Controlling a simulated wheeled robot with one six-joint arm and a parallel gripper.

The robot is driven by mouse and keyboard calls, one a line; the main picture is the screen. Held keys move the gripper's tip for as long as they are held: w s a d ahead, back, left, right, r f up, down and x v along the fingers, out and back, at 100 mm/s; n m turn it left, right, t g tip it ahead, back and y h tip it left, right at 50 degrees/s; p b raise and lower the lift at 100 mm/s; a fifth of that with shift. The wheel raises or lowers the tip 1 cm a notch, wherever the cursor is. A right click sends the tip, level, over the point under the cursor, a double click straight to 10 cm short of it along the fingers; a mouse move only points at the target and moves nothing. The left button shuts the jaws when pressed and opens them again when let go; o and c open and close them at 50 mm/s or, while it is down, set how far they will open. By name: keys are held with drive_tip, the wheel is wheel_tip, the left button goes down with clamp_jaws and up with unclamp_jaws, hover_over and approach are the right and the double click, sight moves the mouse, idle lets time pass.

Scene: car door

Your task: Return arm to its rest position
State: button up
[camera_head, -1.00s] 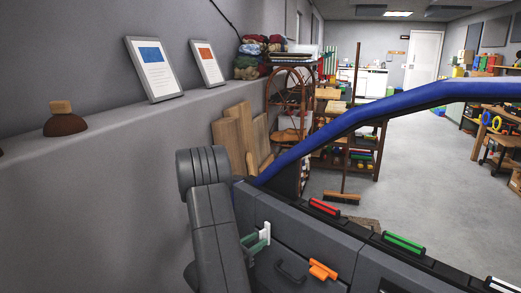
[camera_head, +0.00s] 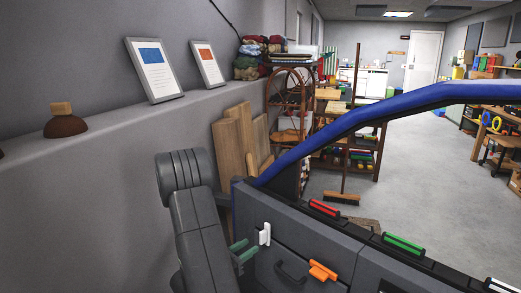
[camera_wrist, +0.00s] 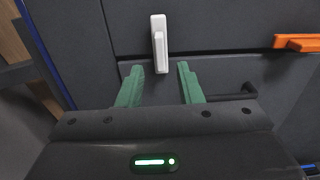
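My gripper (camera_head: 243,250) has green fingers and stands just left of a white handle on the inside of the car door (camera_head: 345,230). In the wrist view, my gripper (camera_wrist: 158,82) has its two green fingers apart with nothing between them. The white handle (camera_wrist: 158,42) lies just beyond the fingertips there and also shows in the head view (camera_head: 265,234). An orange handle (camera_head: 322,271) is to its right, and it also shows in the wrist view (camera_wrist: 298,42). My grey arm reaches down at the lower left of the head view.
The door has a blue frame (camera_head: 400,105) and a dark pull handle (camera_head: 290,271). Red (camera_head: 324,208) and green (camera_head: 404,243) switches line its top edge. A grey wall with a ledge (camera_head: 110,130) runs along the left. Wooden boards (camera_head: 240,140) lean behind the door.

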sight(260, 240)
drive_tip(key=v, duration=0.9)
drive_tip(key=b+x, duration=0.1)
drive_tip(key=x, duration=1.3)
drive_tip(key=shift+w+d, duration=0.1)
drive_tip(key=shift+d, duration=0.05)
drive_tip(key=shift+f+m+b, duration=0.1)
drive_tip(key=shift+m+b, duration=0.4)
drive_tip(key=shift+m, duration=0.5)
drive_tip(key=m+b, duration=0.2)
drive_tip(key=m, duration=0.5)
drive_tip(key=shift+v, duration=1.1)
drive_tip(key=shift+s+a, duration=0.35)
drive_tip(key=shift+a, duration=0.1)
